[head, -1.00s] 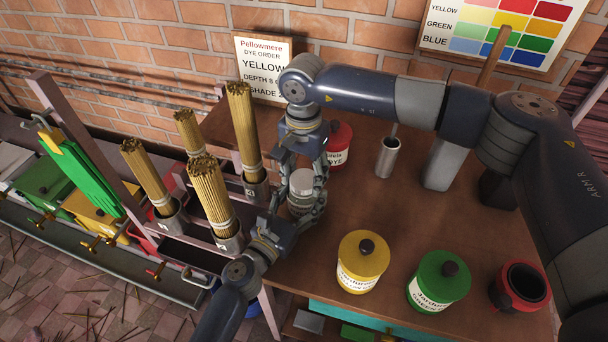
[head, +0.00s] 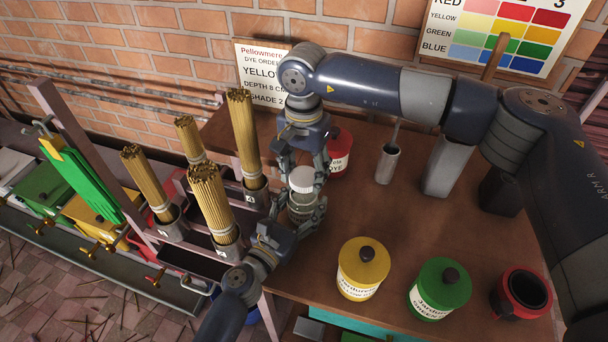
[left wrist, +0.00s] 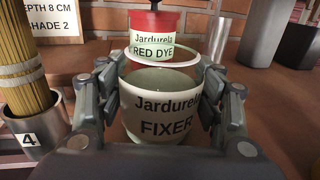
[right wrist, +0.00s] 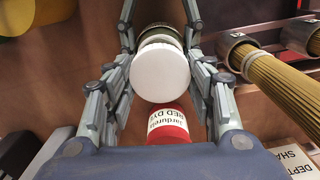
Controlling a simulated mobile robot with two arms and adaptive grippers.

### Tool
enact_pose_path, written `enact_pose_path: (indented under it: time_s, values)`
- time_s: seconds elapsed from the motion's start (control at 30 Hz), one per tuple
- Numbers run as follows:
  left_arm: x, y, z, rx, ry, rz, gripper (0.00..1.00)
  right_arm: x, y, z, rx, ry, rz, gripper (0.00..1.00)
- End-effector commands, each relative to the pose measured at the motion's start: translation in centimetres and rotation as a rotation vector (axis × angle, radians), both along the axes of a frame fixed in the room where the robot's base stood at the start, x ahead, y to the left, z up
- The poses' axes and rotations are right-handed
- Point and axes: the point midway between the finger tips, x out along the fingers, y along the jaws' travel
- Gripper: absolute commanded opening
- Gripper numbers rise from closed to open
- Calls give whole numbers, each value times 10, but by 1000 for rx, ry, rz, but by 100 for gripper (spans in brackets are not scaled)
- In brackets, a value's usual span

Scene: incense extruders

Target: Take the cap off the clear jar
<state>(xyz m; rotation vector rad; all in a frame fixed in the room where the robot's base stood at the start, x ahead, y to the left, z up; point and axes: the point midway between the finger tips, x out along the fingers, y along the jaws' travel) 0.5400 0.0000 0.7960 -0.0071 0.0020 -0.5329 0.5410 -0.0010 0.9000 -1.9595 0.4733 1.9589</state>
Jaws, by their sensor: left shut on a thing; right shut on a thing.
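The clear jar (head: 301,208) is upright above the table, its FIXER label (left wrist: 165,122) facing my left wrist camera. My left gripper (left wrist: 165,100) is shut on it, one finger on each side. Its top looks open in the left wrist view, with pale greenish contents inside. The white cap (right wrist: 161,73) is in my right gripper (right wrist: 160,78), which is shut on it from the far side. In the head view the cap (head: 302,179) is over the jar and looks lifted clear of it; the exact gap is hard to judge.
A red dye jar (head: 338,152) stands close behind. Yellow (head: 363,268) and green (head: 439,287) jars and an open red pot (head: 520,292) stand at the front right. Incense bundles (head: 210,200) in metal cups are close on the left. The table's middle is clear.

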Motion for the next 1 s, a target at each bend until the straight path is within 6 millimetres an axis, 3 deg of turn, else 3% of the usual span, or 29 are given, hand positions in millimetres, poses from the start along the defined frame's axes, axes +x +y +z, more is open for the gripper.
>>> enact_pose_path:
  time_s: [0.17,0.4,0.43,0.5,1.0]
  values:
    - [0,0,-2,0,4,0,0,0,0,23,1,-3,0,22]
    - [0,0,-1,0,4,0,0,0,0,26,0,1,0,22]
    - [0,0,-1,0,4,0,68,0,0,26,0,0,0,22]
    - [0,0,-1,-1,3,0,84,0,0,26,0,0,0,22]
    - [-6,3,-1,1,3,0,85,0,0,26,0,0,0,22]
